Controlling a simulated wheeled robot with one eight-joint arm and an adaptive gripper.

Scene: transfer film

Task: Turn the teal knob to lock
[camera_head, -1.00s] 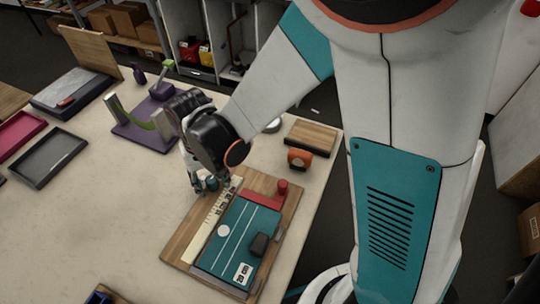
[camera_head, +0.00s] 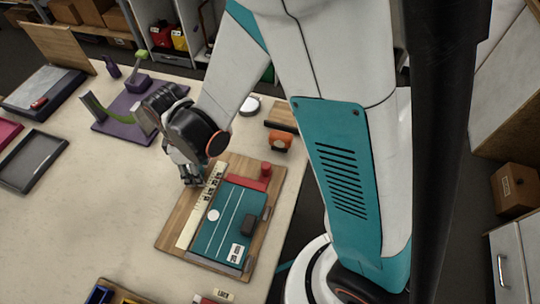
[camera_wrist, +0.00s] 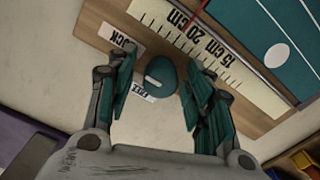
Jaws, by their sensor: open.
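The teal knob (camera_wrist: 162,74) is round with a short white mark on its lower left part. It sits on the wooden board (camera_wrist: 95,20) near the ruler (camera_wrist: 225,62). A LOCK label (camera_wrist: 118,37) is up and left of it; a FREE label (camera_wrist: 146,94) is just below it, partly covered. My gripper (camera_wrist: 159,76) is open, with one teal-padded finger on each side of the knob. A small gap seems to show on each side; contact is not clear. In the head view my gripper (camera_head: 190,179) is over the board's left edge and hides the knob.
A purple stand (camera_head: 115,128) and dark tray (camera_head: 32,160) are left. Bare table lies between.

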